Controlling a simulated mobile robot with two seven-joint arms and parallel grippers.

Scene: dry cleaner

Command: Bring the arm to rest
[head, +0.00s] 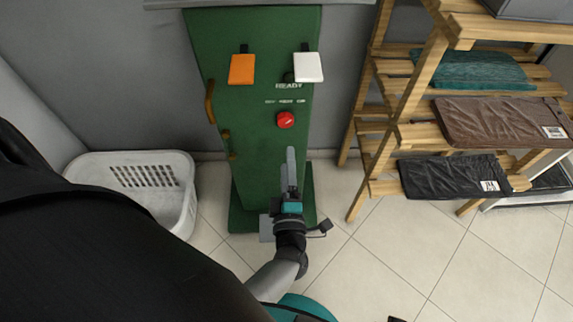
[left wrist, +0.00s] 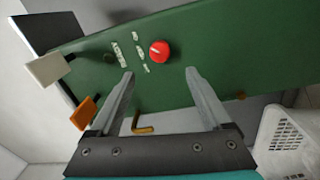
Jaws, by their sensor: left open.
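My left gripper (head: 289,168) is in front of the green cabinet (head: 215,50), below the red knob (head: 285,119) in the head view. In the left wrist view the two fingers of the left gripper (left wrist: 160,82) stand apart with nothing between them. The red knob (left wrist: 160,50) shows beyond the fingertips, on the green panel (left wrist: 240,60), and no finger covers it. The left forearm reaches in from the bottom of the head view. My right gripper is not in either view.
An orange tag (head: 242,69) and a white tag (head: 308,67) are on the cabinet. A white laundry basket (head: 180,207) stands on the floor at left. A wooden shelf (head: 409,95) with folded garments stands at right. The tiled floor (head: 390,265) at lower right is mostly clear.

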